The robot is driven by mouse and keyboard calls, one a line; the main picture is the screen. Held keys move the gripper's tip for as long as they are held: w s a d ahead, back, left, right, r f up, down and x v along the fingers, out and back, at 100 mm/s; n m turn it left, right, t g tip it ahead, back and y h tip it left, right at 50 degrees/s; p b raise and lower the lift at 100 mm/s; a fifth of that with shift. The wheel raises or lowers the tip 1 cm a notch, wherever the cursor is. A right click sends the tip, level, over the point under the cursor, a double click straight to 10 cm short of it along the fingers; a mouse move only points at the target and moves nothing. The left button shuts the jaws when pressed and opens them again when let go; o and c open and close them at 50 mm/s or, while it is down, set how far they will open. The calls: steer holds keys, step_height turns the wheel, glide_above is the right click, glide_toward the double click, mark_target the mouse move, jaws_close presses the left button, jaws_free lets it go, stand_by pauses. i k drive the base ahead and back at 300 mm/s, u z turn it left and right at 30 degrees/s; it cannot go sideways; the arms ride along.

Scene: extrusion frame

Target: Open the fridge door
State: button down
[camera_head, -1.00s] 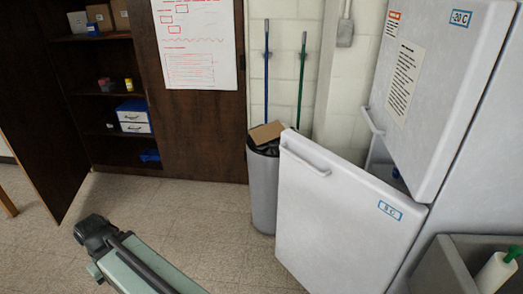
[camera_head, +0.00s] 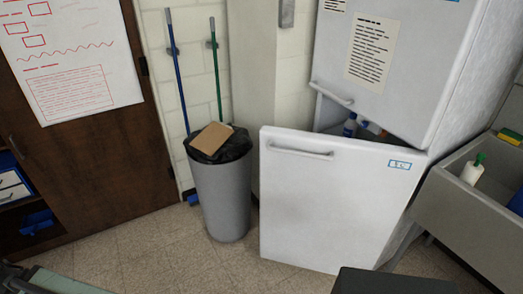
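The white fridge stands at the right in the head view. Its lower door (camera_head: 320,207), with a bar handle (camera_head: 299,152) and a blue-edged label, is swung part way open toward the left. A bottle (camera_head: 350,126) shows inside, above the door's top edge. The upper door (camera_head: 382,65), with a printed sheet and its own handle (camera_head: 331,93), looks shut. My gripper is not clearly seen.
A grey bin (camera_head: 222,195) with a black liner and cardboard stands left of the open door. A grey sink (camera_head: 470,210) is at the right. A dark wooden cabinet (camera_head: 90,150) is at the left. Bare floor (camera_head: 150,255) lies in front. A dark block (camera_head: 392,281) shows at the bottom edge.

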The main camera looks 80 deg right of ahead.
mark_target(328, 204)
steer(key=z, duration=0.5)
steer(key=i, duration=1.2)
steer(key=z, duration=0.6)
steer(key=k, duration=0.85)
steer(key=z, duration=0.2)
steer(key=i, duration=0.85)
steer(key=u, duration=0.05)
